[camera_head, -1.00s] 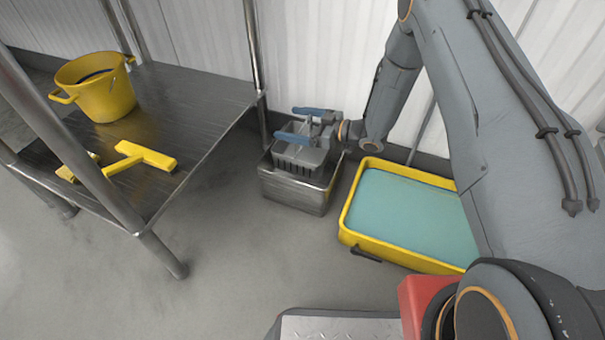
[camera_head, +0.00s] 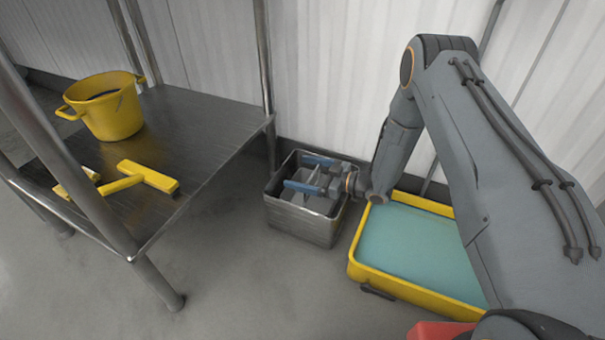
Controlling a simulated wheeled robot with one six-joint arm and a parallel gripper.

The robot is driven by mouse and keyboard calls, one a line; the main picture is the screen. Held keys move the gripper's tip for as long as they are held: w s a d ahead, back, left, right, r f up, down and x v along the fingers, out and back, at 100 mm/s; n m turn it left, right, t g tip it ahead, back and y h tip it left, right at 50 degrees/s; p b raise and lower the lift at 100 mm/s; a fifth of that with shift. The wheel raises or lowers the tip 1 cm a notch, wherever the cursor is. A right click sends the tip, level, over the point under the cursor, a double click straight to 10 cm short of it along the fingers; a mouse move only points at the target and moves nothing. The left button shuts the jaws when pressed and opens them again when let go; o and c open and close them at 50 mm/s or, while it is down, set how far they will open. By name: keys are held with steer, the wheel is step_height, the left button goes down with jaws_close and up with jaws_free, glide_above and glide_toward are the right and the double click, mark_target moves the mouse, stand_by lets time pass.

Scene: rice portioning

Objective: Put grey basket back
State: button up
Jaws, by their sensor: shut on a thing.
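The grey basket (camera_head: 294,197) sits low inside an open metal bin (camera_head: 301,227) on the floor, mostly hidden by the bin's walls and by my gripper. Two blue bars lie across its top; I cannot tell whether they belong to the basket or to my gripper. My gripper (camera_head: 316,178) is at the mouth of the bin, shut on the grey basket, reaching in from the right. The exact contact is too small to make out.
A yellow tray of blue-green liquid (camera_head: 357,269) stands close on the bin's right. A metal table (camera_head: 199,118) on the left holds a yellow bucket (camera_head: 113,118) and a yellow T-shaped tool (camera_head: 150,177). A pale corrugated wall (camera_head: 330,80) stands behind. The floor in front is clear.

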steer(key=o, duration=1.6)
steer(key=shift+f, duration=0.1)
steer(key=shift+o, duration=0.2)
